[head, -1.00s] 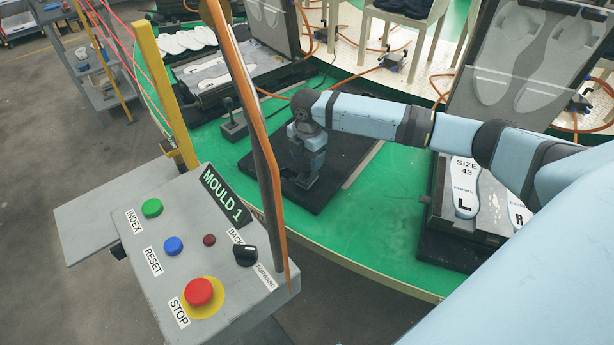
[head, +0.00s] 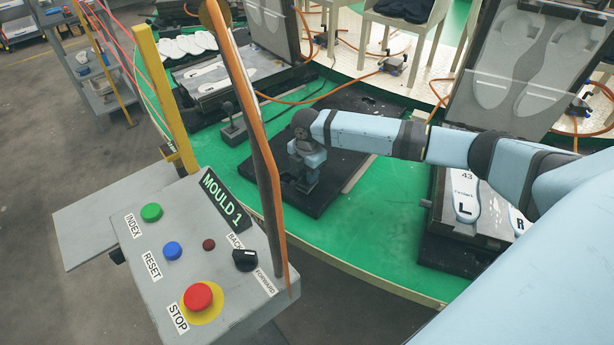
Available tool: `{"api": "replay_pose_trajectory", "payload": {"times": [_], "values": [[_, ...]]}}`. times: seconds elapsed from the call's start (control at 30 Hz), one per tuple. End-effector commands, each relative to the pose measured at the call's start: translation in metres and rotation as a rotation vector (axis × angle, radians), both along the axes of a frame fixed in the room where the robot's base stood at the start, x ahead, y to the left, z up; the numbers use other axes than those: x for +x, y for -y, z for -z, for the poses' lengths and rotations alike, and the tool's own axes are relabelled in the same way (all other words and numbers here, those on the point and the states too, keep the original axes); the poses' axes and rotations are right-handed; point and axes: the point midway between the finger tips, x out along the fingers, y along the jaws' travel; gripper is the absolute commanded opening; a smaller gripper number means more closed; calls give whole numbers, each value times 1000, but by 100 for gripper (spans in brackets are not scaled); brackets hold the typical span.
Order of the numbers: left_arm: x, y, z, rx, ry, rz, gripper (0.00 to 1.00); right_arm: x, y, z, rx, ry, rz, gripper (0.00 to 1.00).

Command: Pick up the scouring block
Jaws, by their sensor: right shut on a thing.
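My right gripper (head: 307,184) reaches in from the right and points down over the black base plate (head: 345,183) on the green carousel. Its jaws are shut on a small dark thing low at the fingertips, taken to be the scouring block. The block is mostly hidden by the gripper and hard to tell from the dark plate. I cannot tell whether it touches the plate. My left gripper is not in view.
The control box (head: 220,255) with its buttons and an upright post stands in front, left of the gripper. A mould with insoles (head: 468,205) lies to the right. Green surface (head: 375,220) between is clear.

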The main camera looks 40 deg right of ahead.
Motion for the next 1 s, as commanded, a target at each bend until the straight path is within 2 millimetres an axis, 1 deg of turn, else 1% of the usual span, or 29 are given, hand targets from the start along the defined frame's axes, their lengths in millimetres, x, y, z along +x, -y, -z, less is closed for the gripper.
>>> {"api": "replay_pose_trajectory", "payload": {"times": [0.17, 0.27, 0.37, 0.7, 0.83, 0.9, 1.0], "values": [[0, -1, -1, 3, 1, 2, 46, 1, 0, -9, 0, 2, -1, 7], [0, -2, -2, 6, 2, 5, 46, 1, 0, -22, 0, 2, 0, 7], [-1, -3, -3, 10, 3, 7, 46, 1, 0, -42, 2, 4, 0, 7], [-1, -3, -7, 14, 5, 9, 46, 1, 0, -141, 0, 5, 0, 7], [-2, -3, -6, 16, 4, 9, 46, 1, 0, -169, 1, 4, 0, 7], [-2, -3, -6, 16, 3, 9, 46, 1, 0, -180, 1, 3, 0, 7], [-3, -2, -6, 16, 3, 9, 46, 1, 0, -192, 0, 2, 0, 7]]}}
